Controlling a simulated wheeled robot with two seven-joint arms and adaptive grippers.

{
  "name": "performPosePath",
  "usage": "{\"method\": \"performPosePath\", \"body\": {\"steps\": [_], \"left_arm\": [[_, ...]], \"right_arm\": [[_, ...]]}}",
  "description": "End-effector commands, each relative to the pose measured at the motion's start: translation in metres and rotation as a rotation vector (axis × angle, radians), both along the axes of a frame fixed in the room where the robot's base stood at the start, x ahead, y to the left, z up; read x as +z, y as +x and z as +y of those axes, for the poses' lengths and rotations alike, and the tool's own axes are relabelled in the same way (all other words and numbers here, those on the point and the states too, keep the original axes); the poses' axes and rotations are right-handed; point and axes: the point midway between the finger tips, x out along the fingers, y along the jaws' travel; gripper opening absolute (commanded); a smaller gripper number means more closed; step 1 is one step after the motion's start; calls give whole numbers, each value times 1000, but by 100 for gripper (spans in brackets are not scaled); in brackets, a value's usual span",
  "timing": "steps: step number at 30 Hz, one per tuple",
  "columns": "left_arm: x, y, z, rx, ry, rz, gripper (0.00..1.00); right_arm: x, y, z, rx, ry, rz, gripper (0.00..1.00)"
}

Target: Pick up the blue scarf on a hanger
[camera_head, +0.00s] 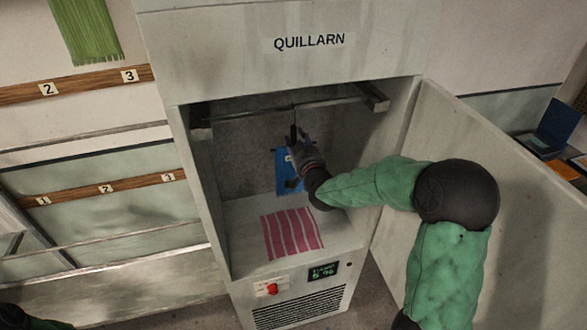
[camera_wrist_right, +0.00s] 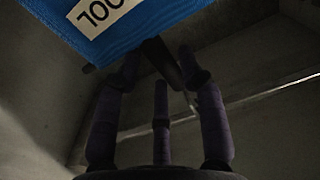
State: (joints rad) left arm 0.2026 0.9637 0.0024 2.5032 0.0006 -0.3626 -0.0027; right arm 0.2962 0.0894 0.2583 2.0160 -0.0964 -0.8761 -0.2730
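The blue scarf (camera_head: 285,178) hangs from the rail inside the open QUILLARN cabinet, with a white label on it. A dark hanger part (camera_wrist_right: 162,62) reaches down between my fingers. My right gripper (camera_head: 297,140) is inside the cabinet, at the scarf and its hanger, and partly covers both. In the wrist view the right gripper's fingers (camera_wrist_right: 159,68) stand apart on either side of the hanger part, with a gap on the left.
A pink striped cloth (camera_head: 291,233) lies on the cabinet floor below. The cabinet door (camera_head: 480,190) stands open at the right, behind my right arm. The hanging rail (camera_head: 330,101) runs across the top. A green fringed cloth (camera_head: 85,30) hangs on the wall at left.

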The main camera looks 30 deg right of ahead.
Motion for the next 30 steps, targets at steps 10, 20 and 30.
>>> {"method": "performPosePath", "body": {"steps": [10, 20, 30], "left_arm": [[1, 0, 0, 0, 0, 0, 0], [1, 0, 0, 0, 0, 0, 0], [-1, 0, 0, 0, 0, 0, 0]], "right_arm": [[-1, 4, -1, 0, 0, 1, 34], [0, 4, -1, 0, 0, -1, 0], [12, 4, -1, -1, -1, -4, 0]]}}
